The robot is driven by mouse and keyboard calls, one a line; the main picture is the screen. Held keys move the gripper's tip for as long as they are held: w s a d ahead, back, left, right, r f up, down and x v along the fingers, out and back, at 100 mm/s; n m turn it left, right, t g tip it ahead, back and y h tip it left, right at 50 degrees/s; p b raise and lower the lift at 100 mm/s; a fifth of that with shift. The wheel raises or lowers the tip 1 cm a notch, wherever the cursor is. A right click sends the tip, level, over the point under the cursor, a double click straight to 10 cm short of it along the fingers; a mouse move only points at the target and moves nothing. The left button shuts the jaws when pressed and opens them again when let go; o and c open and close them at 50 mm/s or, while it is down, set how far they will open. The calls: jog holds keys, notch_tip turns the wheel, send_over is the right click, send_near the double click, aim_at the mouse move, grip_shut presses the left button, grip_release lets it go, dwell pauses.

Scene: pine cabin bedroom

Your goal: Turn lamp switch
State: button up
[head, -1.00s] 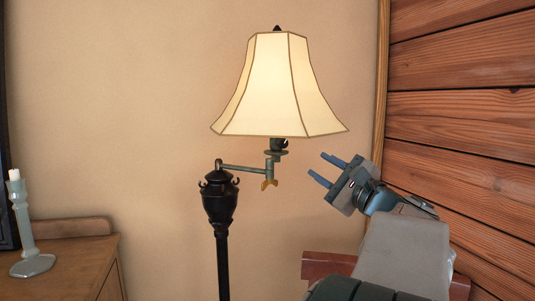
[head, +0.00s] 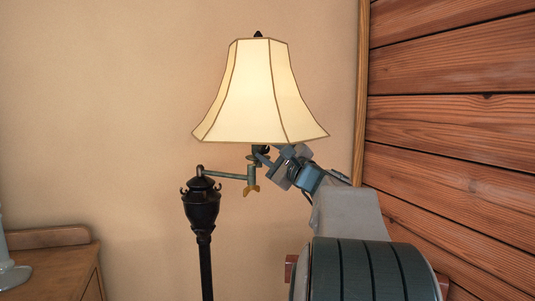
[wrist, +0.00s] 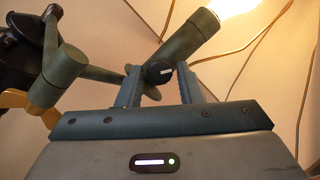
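A standing lamp with a black post (head: 202,212) and a pale panelled shade (head: 261,95) is in the middle of the head view. Its bulb glows in the wrist view (wrist: 232,5). In the wrist view, a small round black switch knob (wrist: 159,73) with a white mark sits on the green lamp socket (wrist: 188,40). My gripper (wrist: 160,80) has one finger on each side of the knob, with what look like narrow gaps; contact cannot be made out. In the head view, my gripper (head: 264,156) is just below the shade; its fingertips are partly hidden by lamp parts.
The swing arm (head: 226,175) with a brass-coloured wing piece (head: 251,190) is left of my gripper. The shade rim is close above it. A plank wall (head: 450,125) is to the right. A wooden dresser (head: 55,268) stands at lower left.

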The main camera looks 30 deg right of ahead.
jog(key=c, duration=0.7)
jog(key=shift+a+f+m+b, duration=0.1)
jog(key=shift+m+b, duration=0.2)
jog(key=shift+b, duration=0.05)
jog(key=m+h+b, duration=0.1)
jog(key=m+b, duration=0.1)
jog(key=m, duration=0.1)
jog(key=shift+f+t, duration=0.15)
jog(key=shift+t, duration=0.15)
jog(key=shift+a+m+t+h+b, duration=0.15)
jog(key=shift+m+h+b, duration=0.35)
jog(key=shift+m, duration=0.5)
jog(key=shift+m+t+h+b, duration=0.15)
jog(key=shift+m+h+b, duration=0.3)
jog(key=shift+m, duration=0.55)
jog(key=shift+h, duration=0.25)
